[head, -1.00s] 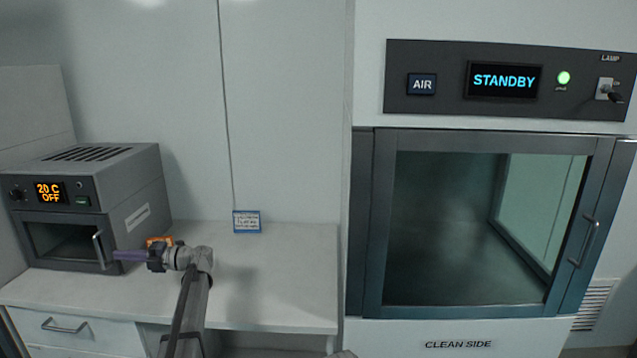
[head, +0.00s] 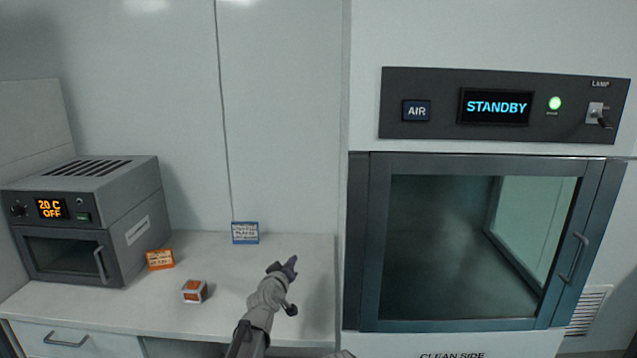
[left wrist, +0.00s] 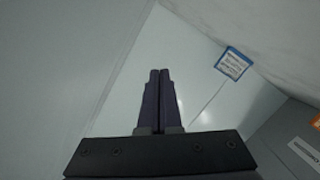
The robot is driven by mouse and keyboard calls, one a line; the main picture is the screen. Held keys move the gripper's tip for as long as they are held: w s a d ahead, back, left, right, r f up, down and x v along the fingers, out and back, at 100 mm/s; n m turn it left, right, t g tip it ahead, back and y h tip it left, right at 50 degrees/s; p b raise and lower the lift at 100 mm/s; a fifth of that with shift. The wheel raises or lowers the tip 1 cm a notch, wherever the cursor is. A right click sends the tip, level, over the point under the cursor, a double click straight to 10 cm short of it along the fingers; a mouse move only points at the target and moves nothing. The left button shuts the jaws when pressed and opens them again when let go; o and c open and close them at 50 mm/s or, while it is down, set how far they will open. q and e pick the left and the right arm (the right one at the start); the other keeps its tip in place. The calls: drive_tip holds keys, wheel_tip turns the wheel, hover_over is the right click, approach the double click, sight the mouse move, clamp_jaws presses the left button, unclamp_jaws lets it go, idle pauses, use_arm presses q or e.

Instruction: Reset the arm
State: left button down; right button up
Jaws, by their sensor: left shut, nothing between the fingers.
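My left gripper (head: 284,268) is over the right part of the white counter in the head view, apart from the objects there. In the left wrist view its two dark fingers (left wrist: 159,100) lie side by side, shut with nothing between them. My left arm comes up from the bottom of the head view.
A grey oven (head: 85,215) reading "20 C OFF" stands at the left, door closed. An orange card (head: 160,260), a small white-and-orange box (head: 194,291) and a blue sign (head: 245,233) are on the counter (head: 110,305). A closed glass-doored cabinet (head: 362,240) reading STANDBY stands right.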

use_arm(q)
drive_tip(key=s+d+f+m+g, duration=0.1)
drive_tip(key=s+d+f, duration=0.1)
drive_tip(key=s, duration=0.1)
drive_tip(key=s+d+f+m+g+h, duration=0.1)
drive_tip(key=s+d+f+g, duration=0.1)
drive_tip(key=s, duration=0.1)
drive_tip(key=s+d+f+m+g+p, duration=0.1)
drive_tip(key=s+d+f+m+g, duration=0.1)
drive_tip(key=s+d, duration=0.1)
drive_tip(key=shift+s+h, duration=0.3)
drive_tip(key=shift+s, duration=0.05)
drive_tip(key=s+d+f+m+g+y+p, duration=0.1)
drive_tip(key=s+f+m+g, duration=0.3)
drive_tip(key=s, duration=0.7)
drive_tip(key=s+a+f+g+y+p, duration=0.1)
drive_tip(key=s+a+f+g+y, duration=0.1)
drive_tip(key=s, duration=0.7)
drive_tip(key=s+a+f+g+y, duration=0.2)
drive_tip(key=s+a+g+y, duration=0.1)
drive_tip(key=s, duration=0.6)
drive_tip(key=shift+s+a+m+g+p, duration=0.3)
drive_tip(key=shift+a+m+g+p, duration=0.15)
drive_tip(key=shift+g, duration=0.65)
use_arm(e)
wheel_tip(320, 180, up, 4)
drive_tip(key=shift+r, duration=0.15)
drive_tip(key=shift+c, duration=0.2)
